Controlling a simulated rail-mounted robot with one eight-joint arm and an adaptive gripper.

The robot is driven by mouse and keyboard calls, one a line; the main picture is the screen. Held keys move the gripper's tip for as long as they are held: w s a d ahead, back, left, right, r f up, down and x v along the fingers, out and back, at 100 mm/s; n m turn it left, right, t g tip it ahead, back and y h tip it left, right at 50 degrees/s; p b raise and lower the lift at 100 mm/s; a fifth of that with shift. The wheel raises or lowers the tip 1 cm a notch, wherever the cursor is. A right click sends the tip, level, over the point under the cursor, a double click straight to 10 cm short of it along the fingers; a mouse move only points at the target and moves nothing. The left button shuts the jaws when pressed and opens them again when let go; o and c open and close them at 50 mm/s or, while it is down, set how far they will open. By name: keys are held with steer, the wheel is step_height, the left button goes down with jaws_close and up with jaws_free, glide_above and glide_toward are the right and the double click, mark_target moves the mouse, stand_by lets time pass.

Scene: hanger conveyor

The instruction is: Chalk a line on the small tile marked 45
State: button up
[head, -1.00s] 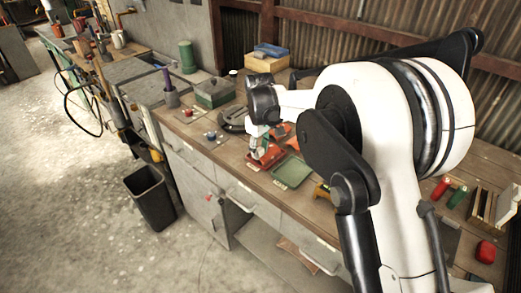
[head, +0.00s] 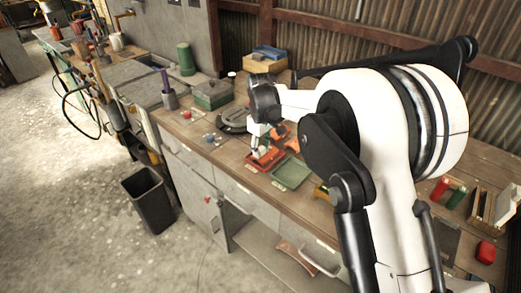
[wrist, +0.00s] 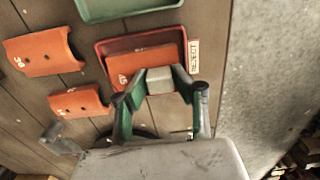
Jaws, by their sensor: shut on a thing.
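My gripper (wrist: 160,86) is shut on a pale grey-white block, apparently the chalk (wrist: 160,79). It is above the near edge of a red tray (wrist: 102,50) labelled REJECT. An orange curved tile (wrist: 140,59) lies in that tray, partly hidden by the fingers and block; I cannot tell whether the block touches it. A smaller orange tile (wrist: 79,102) lies on the bench left of the gripper, and a larger one (wrist: 42,53) lies farther up-left. All have pale marks that I cannot read surely. In the head view my gripper (head: 258,148) is over the red tray (head: 255,165).
A green tray (head: 291,173) is beside the red one; it also shows in the wrist view (wrist: 130,9). A green box (head: 213,95) and a dark curved object (head: 233,120) stand behind on the bench. The bench edge drops to the floor near the trays.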

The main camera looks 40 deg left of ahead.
steer(key=shift+s+f+b, duration=0.1)
steer(key=shift+s+b, duration=0.2)
steer(key=shift+s, duration=0.45)
steer(key=shift+r+p, duration=1.15)
steer(key=shift+r, duration=2.45)
steer(key=shift+a, duration=0.1)
